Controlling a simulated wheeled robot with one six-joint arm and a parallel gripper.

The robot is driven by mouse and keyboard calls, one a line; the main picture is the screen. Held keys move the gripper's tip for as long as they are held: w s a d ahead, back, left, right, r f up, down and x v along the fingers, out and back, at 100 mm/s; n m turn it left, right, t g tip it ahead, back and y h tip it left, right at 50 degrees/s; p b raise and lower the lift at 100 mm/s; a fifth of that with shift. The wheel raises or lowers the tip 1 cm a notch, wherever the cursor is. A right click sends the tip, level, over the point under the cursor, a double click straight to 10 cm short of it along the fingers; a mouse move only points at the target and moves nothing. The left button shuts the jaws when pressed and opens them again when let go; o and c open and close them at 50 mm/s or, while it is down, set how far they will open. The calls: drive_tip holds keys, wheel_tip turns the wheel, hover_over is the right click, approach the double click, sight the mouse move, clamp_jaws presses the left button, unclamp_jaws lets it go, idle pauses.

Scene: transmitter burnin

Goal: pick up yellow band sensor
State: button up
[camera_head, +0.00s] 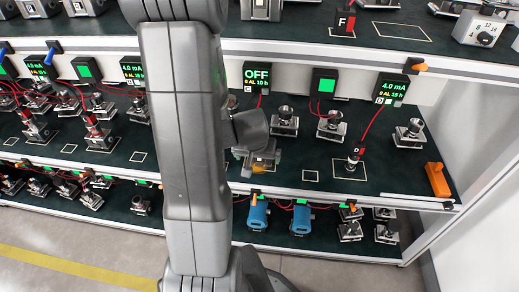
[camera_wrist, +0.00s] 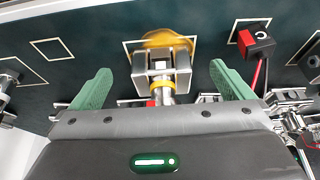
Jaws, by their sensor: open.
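The yellow band sensor (camera_wrist: 162,84) is a silver metal body with a yellow band round its neck. In the wrist view it stands in a white square outline, with a yellow-orange round part at its far side. My gripper (camera_wrist: 160,70) is open. Its two green fingers lie to the left and right of the sensor, with a gap on both sides, and do not touch it. In the head view, yellow parts (camera_head: 262,165) show beside my arm at the middle shelf; my arm and wrist hide most of that spot.
A red-and-black block marked C (camera_wrist: 257,40) with a red cable stands close right of the sensor. Other metal sensors (camera_head: 331,125) and black displays (camera_head: 391,88) stand on the middle shelf. An upper shelf edge (camera_head: 300,50) is above, and an orange block (camera_head: 437,179) lies at right.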

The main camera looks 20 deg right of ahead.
drive_tip(key=w+d, duration=0.1)
drive_tip(key=w+p, duration=0.1)
drive_tip(key=w+d+p, duration=0.1)
drive_tip(key=w, duration=0.1)
drive_tip(key=shift+w+d+r, duration=0.1)
drive_tip(key=shift+d+r, duration=0.05)
drive_tip(key=shift+d, duration=0.2)
drive_tip(key=b+x, duration=0.1)
drive_tip(key=x, duration=0.1)
drive_tip(key=shift+w+d+f, duration=0.1)
drive_tip(key=shift+w+f, duration=0.05)
drive_tip(key=shift+f, duration=0.2)
drive_tip(key=shift+w+d+f, duration=0.1)
drive_tip(key=shift+w+f, duration=0.1)
drive_tip(key=shift+f, duration=0.15)
drive_tip(key=shift+r, duration=0.1)
drive_tip(key=c, duration=1.7)
drive_tip(key=shift+r, duration=0.1)
